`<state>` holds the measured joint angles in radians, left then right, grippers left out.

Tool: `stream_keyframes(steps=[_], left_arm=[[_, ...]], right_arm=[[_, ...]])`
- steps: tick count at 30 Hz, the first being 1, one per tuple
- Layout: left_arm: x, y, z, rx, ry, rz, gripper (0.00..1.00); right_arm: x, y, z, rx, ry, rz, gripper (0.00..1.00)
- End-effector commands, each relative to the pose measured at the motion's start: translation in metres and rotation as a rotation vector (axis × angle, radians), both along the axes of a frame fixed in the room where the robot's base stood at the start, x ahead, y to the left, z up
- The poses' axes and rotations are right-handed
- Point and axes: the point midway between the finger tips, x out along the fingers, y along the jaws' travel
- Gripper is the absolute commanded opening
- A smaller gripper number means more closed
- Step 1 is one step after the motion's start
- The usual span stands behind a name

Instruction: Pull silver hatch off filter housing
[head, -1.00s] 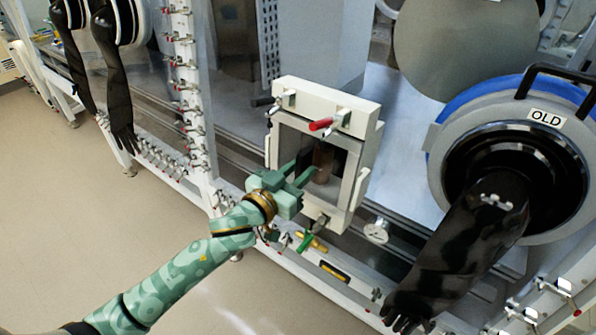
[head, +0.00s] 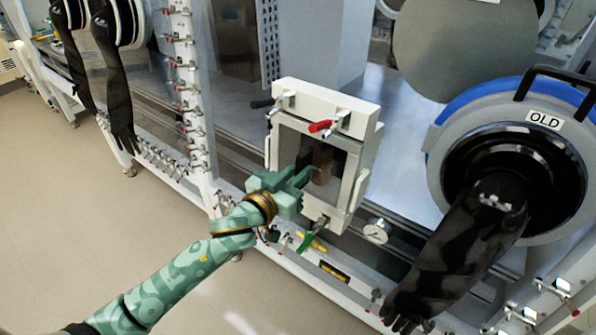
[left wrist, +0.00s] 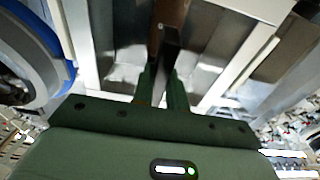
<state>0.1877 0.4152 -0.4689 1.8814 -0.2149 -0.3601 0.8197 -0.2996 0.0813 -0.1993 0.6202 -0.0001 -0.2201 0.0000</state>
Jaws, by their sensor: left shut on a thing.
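The filter housing (head: 340,100) is a white box with a light frame, and red and black clamp handles along its top. The silver hatch (head: 322,188) is the dark, reflective panel inside that frame. In the left wrist view its shiny metal face (left wrist: 203,48) fills the upper middle. My left gripper (head: 303,175) is in front of the hatch. In the left wrist view its fingers (left wrist: 163,82) are close together on a narrow dark bar in front of the hatch face, and partly hide it. My right gripper is not in view.
A gauge (head: 376,231) and a green-handled valve (head: 305,241) sit below the housing. Clamps line the white post (head: 188,85) on the left. Open floor (head: 110,215) lies at left.

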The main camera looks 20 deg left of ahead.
Motion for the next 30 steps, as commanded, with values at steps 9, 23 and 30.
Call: stream_keyframes(steps=[9,23,30], left_arm=[[0.001,0.000,0.005,-0.001,-0.006,0.000,0.00],[-0.007,0.003,0.007,-0.003,-0.006,0.000,0.00],[-0.015,0.006,0.007,-0.002,-0.005,0.000,0.00]], right_arm=[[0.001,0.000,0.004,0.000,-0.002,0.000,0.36],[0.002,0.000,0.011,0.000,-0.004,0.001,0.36],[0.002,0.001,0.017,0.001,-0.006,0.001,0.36]])
